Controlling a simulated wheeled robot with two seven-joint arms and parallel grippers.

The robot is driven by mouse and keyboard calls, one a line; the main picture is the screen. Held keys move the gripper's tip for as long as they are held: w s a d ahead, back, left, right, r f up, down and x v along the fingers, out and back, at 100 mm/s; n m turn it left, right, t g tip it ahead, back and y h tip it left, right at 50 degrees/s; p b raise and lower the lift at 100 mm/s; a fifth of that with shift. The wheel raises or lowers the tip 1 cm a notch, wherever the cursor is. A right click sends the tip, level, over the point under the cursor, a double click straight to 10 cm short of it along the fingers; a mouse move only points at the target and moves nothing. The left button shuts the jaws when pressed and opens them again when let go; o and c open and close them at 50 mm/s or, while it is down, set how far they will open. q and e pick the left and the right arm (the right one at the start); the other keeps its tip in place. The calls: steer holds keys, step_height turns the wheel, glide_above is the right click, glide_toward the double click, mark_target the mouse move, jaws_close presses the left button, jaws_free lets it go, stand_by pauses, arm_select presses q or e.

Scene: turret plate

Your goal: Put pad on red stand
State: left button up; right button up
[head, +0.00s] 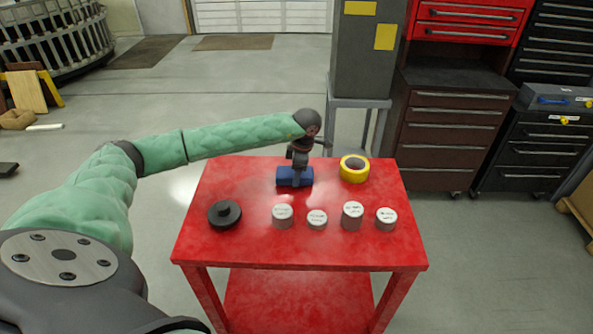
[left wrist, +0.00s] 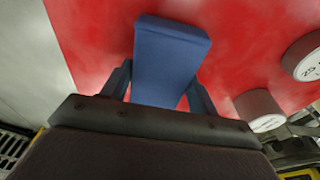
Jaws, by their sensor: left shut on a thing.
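The blue pad (head: 295,178) is a small block at the back of the red stand (head: 250,247), a red table-like cart. My left gripper (head: 298,163) comes down on it from above and is shut on it. In the left wrist view the blue pad (left wrist: 168,60) sits between the two fingers of my left gripper (left wrist: 160,88), with the red top behind it. I cannot tell whether the pad touches the red top or hangs just above it. My right gripper is not in view.
On the red top are a black knobbed disc (head: 225,214), several grey cylinders with white labelled tops (head: 352,216), and a yellow tape roll (head: 355,169). The front strip and back left are clear. A grey cabinet (head: 364,50) stands behind.

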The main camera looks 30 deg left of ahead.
arm_select(q)
steer(key=shift+f, duration=0.3)
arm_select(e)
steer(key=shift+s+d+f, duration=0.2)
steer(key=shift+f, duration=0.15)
arm_select(q)
steer(key=shift+f, duration=0.15)
steer(key=o, duration=0.9)
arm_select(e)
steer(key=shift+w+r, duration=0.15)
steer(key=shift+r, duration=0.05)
arm_select(q)
steer(key=shift+o, duration=0.2)
steer(key=shift+r, duration=0.2)
